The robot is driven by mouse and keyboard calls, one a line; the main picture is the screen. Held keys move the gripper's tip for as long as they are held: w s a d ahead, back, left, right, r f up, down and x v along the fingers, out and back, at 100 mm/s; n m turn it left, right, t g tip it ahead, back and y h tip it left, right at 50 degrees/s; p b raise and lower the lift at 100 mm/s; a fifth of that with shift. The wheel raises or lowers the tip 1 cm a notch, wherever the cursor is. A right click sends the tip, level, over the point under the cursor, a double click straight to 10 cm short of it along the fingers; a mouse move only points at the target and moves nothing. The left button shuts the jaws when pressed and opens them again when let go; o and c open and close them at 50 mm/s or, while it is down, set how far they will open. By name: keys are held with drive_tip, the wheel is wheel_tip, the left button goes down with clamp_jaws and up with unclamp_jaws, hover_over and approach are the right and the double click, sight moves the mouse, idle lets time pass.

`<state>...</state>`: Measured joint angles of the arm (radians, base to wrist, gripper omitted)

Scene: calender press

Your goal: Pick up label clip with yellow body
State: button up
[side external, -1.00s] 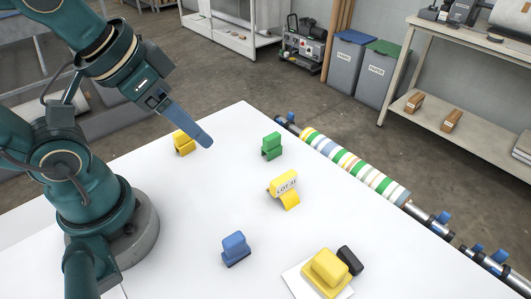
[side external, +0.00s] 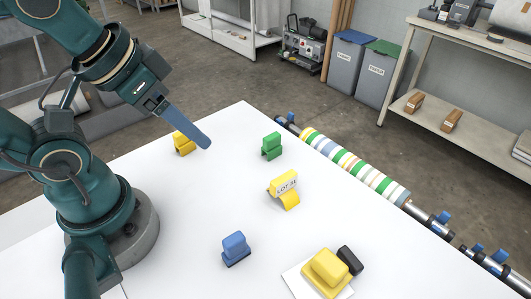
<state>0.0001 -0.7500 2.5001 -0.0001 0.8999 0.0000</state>
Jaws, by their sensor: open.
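The yellow clip with a white label reading "LOT 31" (side external: 284,189) sits on the white table right of the middle. My gripper (side external: 206,144) is up and to the left of it, above the table, with its blue fingers pointing down to the right. It is apart from every clip and nothing shows between the fingers. A plain yellow clip (side external: 182,143) stands at the table's far left, partly hidden behind my gripper. A larger yellow block (side external: 326,271) lies on a white sheet at the front right.
A green clip (side external: 272,146) stands near the back edge. A blue clip (side external: 236,248) stands at the front. A black piece (side external: 350,260) touches or nearly touches the larger yellow block. A striped roller (side external: 355,166) runs along the table's right edge. The table's middle (side external: 205,195) is clear.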

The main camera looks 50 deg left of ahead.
idle(0.3)
drive_tip(key=o, duration=0.6)
drive_tip(key=n+g+h, duration=0.7)
drive_tip(key=n+h, duration=0.4)
drive_tip(key=n, duration=0.2)
hover_over(281, 175)
drive_tip(key=a, duration=0.2)
wheel_tip(281, 175, down, 5)
drive_tip(key=f+n, duration=0.1)
drive_tip(key=f, duration=0.1)
drive_tip(key=a+f+n+h, duration=0.1)
drive_tip(key=f, duration=0.1)
drive_tip(key=f+n+h, duration=0.1)
drive_tip(key=f+n, duration=0.1)
drive_tip(key=shift+w+a+f, duration=0.25)
drive_tip(key=shift+a+f, duration=0.05)
drive_tip(key=shift+a, duration=0.1)
drive_tip(key=shift+f+h, duration=0.2)
drive_tip(key=shift+h, duration=0.1)
drive_tip(key=shift+t, duration=0.3)
drive_tip(key=shift+x, duration=2.45)
